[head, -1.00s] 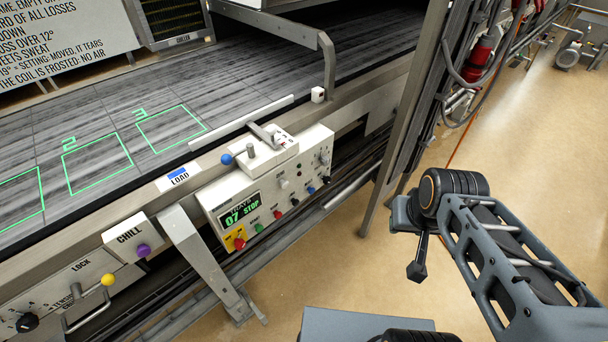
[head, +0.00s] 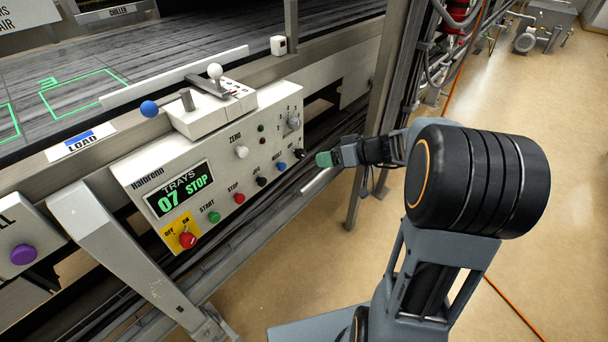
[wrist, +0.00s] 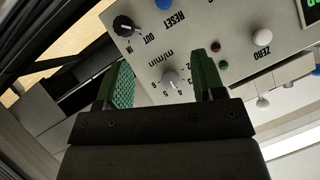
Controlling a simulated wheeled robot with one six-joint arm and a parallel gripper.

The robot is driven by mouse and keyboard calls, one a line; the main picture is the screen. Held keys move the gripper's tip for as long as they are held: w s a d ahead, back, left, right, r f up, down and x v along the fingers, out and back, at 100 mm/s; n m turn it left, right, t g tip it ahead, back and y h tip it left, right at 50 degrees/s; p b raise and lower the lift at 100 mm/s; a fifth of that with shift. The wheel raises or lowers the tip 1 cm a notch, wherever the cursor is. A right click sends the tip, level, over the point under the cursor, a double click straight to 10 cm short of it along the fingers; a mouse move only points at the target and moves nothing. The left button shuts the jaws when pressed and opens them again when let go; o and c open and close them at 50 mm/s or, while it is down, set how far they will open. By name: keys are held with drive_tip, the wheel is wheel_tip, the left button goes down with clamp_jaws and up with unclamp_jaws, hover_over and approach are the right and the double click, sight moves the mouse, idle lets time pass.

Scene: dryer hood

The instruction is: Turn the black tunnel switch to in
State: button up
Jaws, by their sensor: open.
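The black switch (head: 299,153) is at the right end of the lower knob row on the white control panel (head: 150,178). In the wrist view the black switch (wrist: 126,26) sits at the top left, beside the IN and OUT labels and the blue reset knob (wrist: 164,4). I cannot tell surely which label its mark points to. My gripper (head: 323,159) has green fingers and is just right of the switch in the head view. In the wrist view my gripper (wrist: 160,62) is open and empty, with the switch ahead of its fingertips, apart from them.
A grey m/min dial (wrist: 170,78) appears between my fingers in the wrist view. A white zero knob (head: 241,152), red stop knob (head: 239,198) and green start knob (head: 214,217) are on the panel. A metal post (head: 385,110) stands right of it.

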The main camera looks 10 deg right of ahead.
sight(304, 155)
drive_tip(key=w+d+f+t+b, duration=0.2)
drive_tip(key=w+d+f, duration=0.2)
drive_tip(key=b+x, duration=0.1)
drive_tip(key=x, duration=1.2)
drive_tip(key=shift+a+r, duration=0.1)
drive_tip(key=shift+a, duration=0.05)
drive_tip(key=shift+b, duration=0.3)
drive_tip(key=c, duration=0.9)
